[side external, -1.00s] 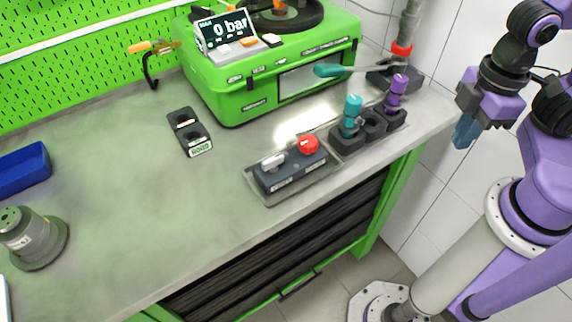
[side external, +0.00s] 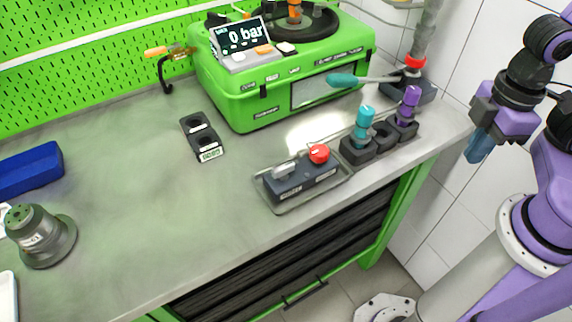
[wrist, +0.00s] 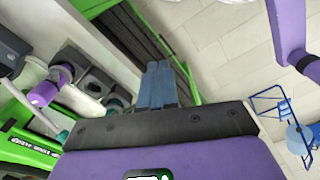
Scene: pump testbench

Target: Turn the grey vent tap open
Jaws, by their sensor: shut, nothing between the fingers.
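The grey vent tap (side external: 284,168) is a light grey lever on a dark block (side external: 300,184) that sits in a shallow tray near the bench's front edge. A red knob (side external: 319,153) is on the right end of the same block. My gripper (side external: 474,150) has blue fingers and is at the right, beyond the bench's right edge and well apart from the tap. In the wrist view my gripper's fingers (wrist: 158,84) are together with nothing between them. The tap cannot be made out in the wrist view.
A teal-topped plug (side external: 364,122) and a purple-topped plug (side external: 409,104) stand in dark holders right of the block. The green pump unit (side external: 270,95) reads 0 bar; a teal-handled lever (side external: 342,80) juts out before it.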

